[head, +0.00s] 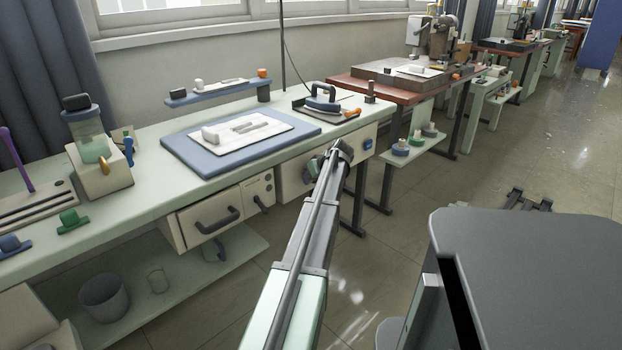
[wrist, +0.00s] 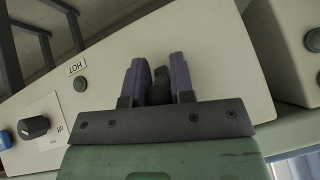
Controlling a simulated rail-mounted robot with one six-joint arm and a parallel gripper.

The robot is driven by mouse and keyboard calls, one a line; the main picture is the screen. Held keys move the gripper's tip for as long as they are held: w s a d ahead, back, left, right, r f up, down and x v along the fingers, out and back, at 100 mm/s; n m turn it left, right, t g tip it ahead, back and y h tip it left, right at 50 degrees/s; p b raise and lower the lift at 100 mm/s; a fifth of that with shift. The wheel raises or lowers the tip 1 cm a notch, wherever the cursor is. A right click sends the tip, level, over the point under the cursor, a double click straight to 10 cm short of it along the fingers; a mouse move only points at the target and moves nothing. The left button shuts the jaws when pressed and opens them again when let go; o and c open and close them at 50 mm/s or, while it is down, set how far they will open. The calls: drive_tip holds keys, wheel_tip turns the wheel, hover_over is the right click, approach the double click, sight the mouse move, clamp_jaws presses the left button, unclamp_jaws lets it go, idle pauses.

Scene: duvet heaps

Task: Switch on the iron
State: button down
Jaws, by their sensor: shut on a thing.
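My gripper (head: 338,153) is at this panel, below the bench top. In the wrist view its two purple fingers (wrist: 158,66) are shut on a small dark switch or knob (wrist: 160,88) on the panel. The fingers hide part of it, so its position cannot be told.
The wrist view shows a dark round knob (wrist: 34,127), a round button (wrist: 81,84) and a small lettered label (wrist: 76,65) on the panel. A drawer unit (head: 208,219) is left of the panel. A small shelf with knobs (head: 408,152) stands to the right.

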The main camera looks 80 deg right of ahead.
drive_tip(key=c, duration=1)
unclamp_jaws()
drive_tip(key=p+v, duration=0.8)
drive_tip(key=v, duration=0.2)
drive_tip(key=shift+s+a+r, duration=0.15)
drive_tip(key=shift+s+r, duration=0.1)
drive_tip(key=shift+r, duration=0.05)
